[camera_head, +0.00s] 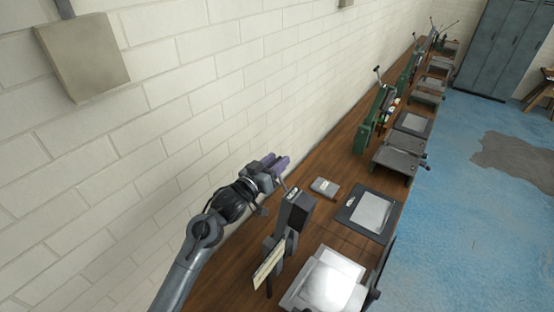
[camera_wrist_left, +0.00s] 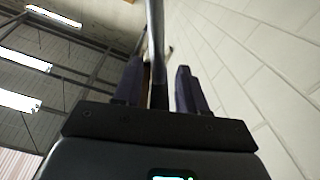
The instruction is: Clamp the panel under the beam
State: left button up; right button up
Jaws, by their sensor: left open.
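My left gripper (camera_head: 280,162) has purple fingers and is beside the white wall, above the back of the wooden bench. In the left wrist view its fingers (camera_wrist_left: 158,85) are apart, with a dark upright rod (camera_wrist_left: 156,50) between them; I cannot tell if they touch it. Just right of the gripper stands a grey clamping machine (camera_head: 293,212), probably bearing the beam. A thin pale board (camera_head: 269,265) shows at its lower front, tilted. A bright pale sheet (camera_head: 332,284) lies in a grey frame nearby; I cannot tell which is the panel. My right gripper is out of view.
A small grey box (camera_head: 325,187) and a dark board with a pale sheet (camera_head: 371,213) lie on the bench (camera_head: 345,150). Green machines (camera_head: 372,120) stand farther along. A wall box (camera_head: 83,57) hangs upper left. The blue floor (camera_head: 460,215) is open at right.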

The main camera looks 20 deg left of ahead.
pick_arm(q)
jog(key=shift+w+d, duration=0.15)
jog(key=shift+w, duration=0.15)
grip_shut()
dwell(0.4)
